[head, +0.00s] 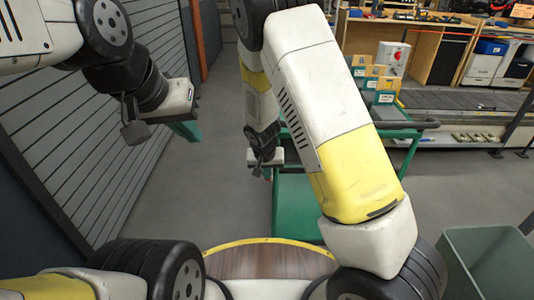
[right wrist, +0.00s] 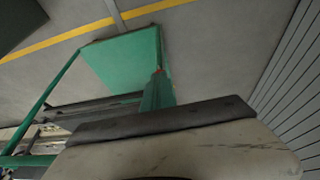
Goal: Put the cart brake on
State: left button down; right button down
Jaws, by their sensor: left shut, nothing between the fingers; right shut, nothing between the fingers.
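The green cart (head: 298,208) stands ahead of me, partly hidden behind my right arm. Its green lower panel (right wrist: 120,58) and a green tube frame show in the right wrist view. My right gripper (head: 266,172) is shut and empty, pointing down beside the cart's left edge; in the right wrist view its green fingers (right wrist: 157,92) overlap the panel's edge. A tiny reddish spot shows at their tip, too small to identify. I cannot make out the brake or tell whether the fingers touch anything. My left gripper (head: 187,131) is shut and empty, away to the left by the slatted wall.
A slatted wall (head: 105,150) runs along the left. A grey-green bin (head: 485,262) is at lower right. Floor between wall and cart is clear.

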notch_tip(320, 180, down, 14)
jog(key=t, duration=0.1)
jog(key=shift+w, duration=0.3)
dwell(0.5)
jog(key=shift+r, duration=0.15)
dwell(0.5)
